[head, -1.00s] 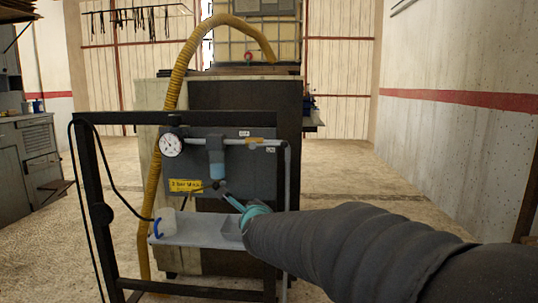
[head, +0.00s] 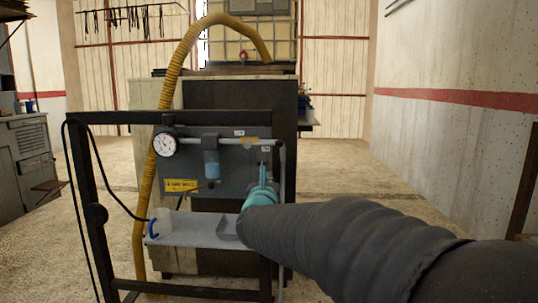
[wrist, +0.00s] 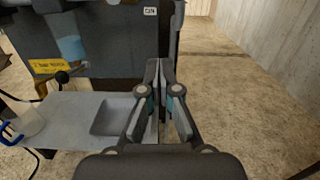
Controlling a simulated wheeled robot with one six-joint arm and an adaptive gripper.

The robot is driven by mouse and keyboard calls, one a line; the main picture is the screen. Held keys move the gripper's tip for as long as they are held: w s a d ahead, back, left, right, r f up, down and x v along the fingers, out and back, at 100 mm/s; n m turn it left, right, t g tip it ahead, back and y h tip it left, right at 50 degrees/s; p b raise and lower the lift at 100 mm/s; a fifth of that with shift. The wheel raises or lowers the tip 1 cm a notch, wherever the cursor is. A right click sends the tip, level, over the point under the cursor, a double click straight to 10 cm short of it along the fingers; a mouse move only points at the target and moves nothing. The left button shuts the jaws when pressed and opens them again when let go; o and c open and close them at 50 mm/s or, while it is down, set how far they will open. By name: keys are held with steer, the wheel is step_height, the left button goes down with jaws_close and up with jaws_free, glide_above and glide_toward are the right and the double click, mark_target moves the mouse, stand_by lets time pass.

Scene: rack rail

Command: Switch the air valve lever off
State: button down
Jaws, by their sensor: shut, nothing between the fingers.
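The air valve lever shows in the wrist view as a black ball knob (wrist: 62,76) on a short arm, beside a brass-coloured fitting (wrist: 40,88). In the head view its dark knob (head: 211,184) sits low on the grey panel (head: 232,178), just right of the yellow label (head: 181,185). My gripper (head: 263,168) is in front of the panel's right part, right of the knob and apart from it. In the wrist view my gripper's fingers (wrist: 160,66) are together and empty. The label's text is too small to read surely.
A pressure gauge (head: 164,144) and a blue filter bowl (head: 212,170) are on the panel. Below is a grey shelf (head: 190,233) with a clear cup (head: 163,222). A black frame (head: 88,190) surrounds them. Open floor lies to the right.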

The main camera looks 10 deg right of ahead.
mark_target(264, 144)
steer(key=shift+w, duration=0.15)
steer(key=w+d+r+p, duration=0.2)
steer(key=w+r+p, duration=0.2)
steer(key=w, duration=0.6)
steer(key=shift+d+r, duration=0.2)
steer(key=shift+d, duration=0.15)
